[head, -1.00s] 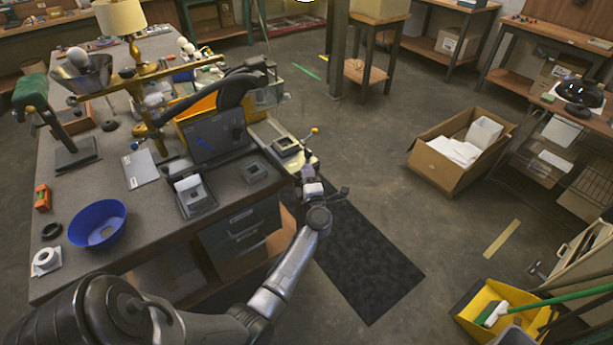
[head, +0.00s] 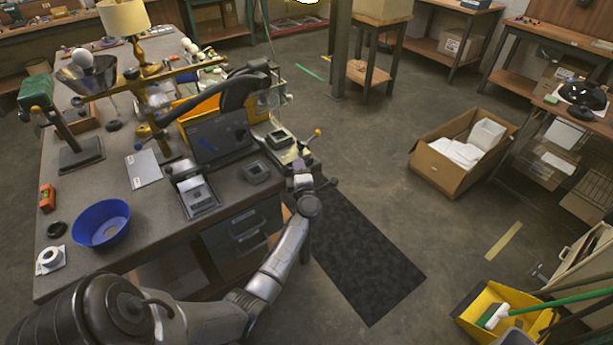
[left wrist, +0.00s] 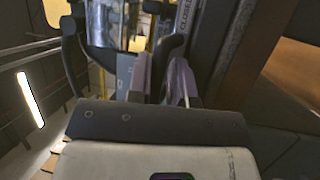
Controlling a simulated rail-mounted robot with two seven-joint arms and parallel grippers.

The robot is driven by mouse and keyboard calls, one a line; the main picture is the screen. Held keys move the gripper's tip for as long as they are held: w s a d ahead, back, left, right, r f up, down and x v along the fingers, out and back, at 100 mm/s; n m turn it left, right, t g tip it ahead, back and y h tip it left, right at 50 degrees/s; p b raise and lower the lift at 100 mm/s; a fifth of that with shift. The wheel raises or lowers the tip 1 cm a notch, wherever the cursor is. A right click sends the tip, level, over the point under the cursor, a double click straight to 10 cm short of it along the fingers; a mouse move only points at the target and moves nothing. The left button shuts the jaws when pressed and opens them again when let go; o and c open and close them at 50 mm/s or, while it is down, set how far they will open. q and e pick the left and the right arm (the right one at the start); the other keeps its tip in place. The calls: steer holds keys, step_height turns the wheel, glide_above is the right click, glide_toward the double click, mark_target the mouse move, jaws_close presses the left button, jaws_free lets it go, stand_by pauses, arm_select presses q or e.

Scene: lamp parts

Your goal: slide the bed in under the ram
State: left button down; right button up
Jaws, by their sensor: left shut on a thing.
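The bed (head: 298,154) is a pale plate at the right end of the bench, carrying a dark square fixture (head: 279,138). A lever with an orange knob (head: 317,132) stands at its right side. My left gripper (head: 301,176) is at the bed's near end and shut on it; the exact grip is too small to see. In the left wrist view the pale-purple fingers (left wrist: 160,78) stand close together, the held part mostly hidden. A shiny cylinder (left wrist: 110,25) is just beyond them. The ram cannot be clearly made out near the black curved arm (head: 240,90). My right gripper is out of view.
A blue bowl (head: 100,222) sits farther left. The floor mat (head: 360,260) beside the bench is clear.

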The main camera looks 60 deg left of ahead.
mark_target(288, 150)
arm_select(q)
steer(key=shift+s+a+r, duration=0.1)
steer(key=shift+a+r, duration=0.1)
steer(key=shift+a, duration=0.45)
steer(key=shift+a+r, duration=0.15)
steer(key=shift+a, duration=0.45)
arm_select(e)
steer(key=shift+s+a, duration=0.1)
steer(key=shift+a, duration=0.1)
arm_select(q)
steer(key=c, duration=1.2)
jaws_free()
steer(key=shift+f, duration=0.2)
steer(key=shift+o, duration=0.2)
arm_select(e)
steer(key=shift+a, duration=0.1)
arm_select(q)
steer(key=shift+d+f, duration=0.15)
